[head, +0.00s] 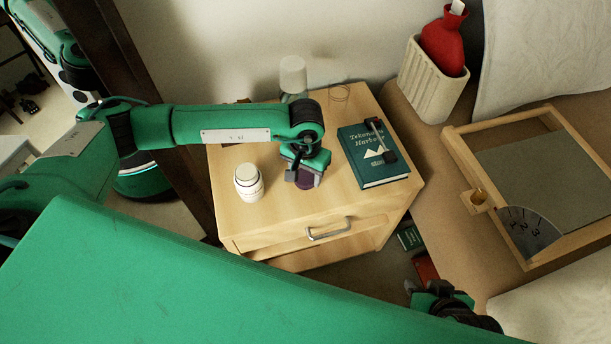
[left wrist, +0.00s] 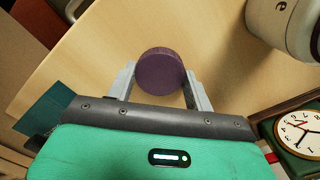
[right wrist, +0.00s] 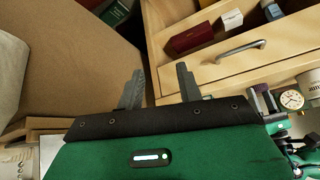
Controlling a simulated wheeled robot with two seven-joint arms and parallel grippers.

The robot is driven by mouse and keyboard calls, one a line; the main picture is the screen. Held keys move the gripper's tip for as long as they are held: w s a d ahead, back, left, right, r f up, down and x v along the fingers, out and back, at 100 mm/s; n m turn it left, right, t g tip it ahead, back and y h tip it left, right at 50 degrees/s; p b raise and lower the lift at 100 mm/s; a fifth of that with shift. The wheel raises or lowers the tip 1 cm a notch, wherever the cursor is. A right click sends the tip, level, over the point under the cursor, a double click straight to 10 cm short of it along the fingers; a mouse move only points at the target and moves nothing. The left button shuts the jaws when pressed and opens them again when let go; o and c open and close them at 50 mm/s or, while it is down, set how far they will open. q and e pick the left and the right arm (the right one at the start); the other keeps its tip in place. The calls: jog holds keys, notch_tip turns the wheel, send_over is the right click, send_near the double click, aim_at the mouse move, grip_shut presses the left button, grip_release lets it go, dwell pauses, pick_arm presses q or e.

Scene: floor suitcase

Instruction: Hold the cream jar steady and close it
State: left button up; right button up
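A green book (head: 368,155) lies to the right. A clock (left wrist: 300,130) is close to the left gripper. The drawer handle (head: 329,229) sticks out. A framed tray (head: 545,170) lies on the bed.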

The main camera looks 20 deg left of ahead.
aim_at(305, 176)
pick_arm(q)
jog(key=shift+r, duration=0.1)
